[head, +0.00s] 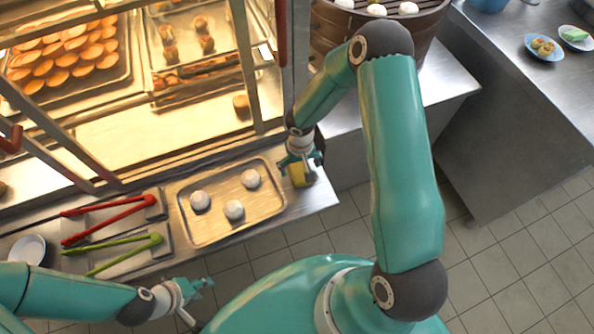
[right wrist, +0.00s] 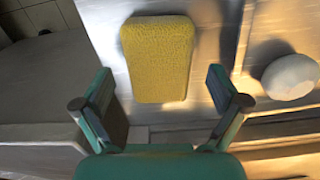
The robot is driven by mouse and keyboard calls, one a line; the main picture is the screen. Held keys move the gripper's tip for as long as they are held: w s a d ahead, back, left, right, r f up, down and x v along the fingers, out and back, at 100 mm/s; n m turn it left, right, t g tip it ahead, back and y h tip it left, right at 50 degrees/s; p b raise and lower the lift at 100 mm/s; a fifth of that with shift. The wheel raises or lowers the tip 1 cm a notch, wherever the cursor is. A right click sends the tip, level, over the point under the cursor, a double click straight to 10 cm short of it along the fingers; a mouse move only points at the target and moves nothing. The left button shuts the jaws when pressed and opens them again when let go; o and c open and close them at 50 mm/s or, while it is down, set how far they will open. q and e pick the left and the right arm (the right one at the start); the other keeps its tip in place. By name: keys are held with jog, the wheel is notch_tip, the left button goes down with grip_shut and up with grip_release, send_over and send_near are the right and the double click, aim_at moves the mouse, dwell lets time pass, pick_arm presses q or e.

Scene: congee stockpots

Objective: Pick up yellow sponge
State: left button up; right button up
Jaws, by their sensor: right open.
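The yellow sponge (head: 297,174) lies on the metal counter, just right of the tray, partly hidden by my right gripper (head: 303,165) in the head view. In the right wrist view the sponge (right wrist: 158,58) is a rounded yellow block, whole in view. My right gripper (right wrist: 165,105) is open, with its fingertips either side of the sponge's near end in the picture; the sponge is not gripped. My left gripper (head: 194,298) is at the lower left of the head view, apart from the counter items, its fingers seemingly apart and empty.
A metal tray (head: 188,218) with white buns (head: 234,210) lies left of the sponge. Red tongs (head: 110,217) and green tongs (head: 120,252) lie further left. A glass display case (head: 140,140) stands behind. A steamer (head: 325,35) stands at the back.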

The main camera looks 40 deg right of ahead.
aim_at(300, 168)
jog(key=shift+f, duration=0.7)
jog(key=c, duration=1.2)
jog(key=shift+r, duration=0.15)
notch_tip(300, 168, up, 20)
jog(key=shift+f, duration=0.1)
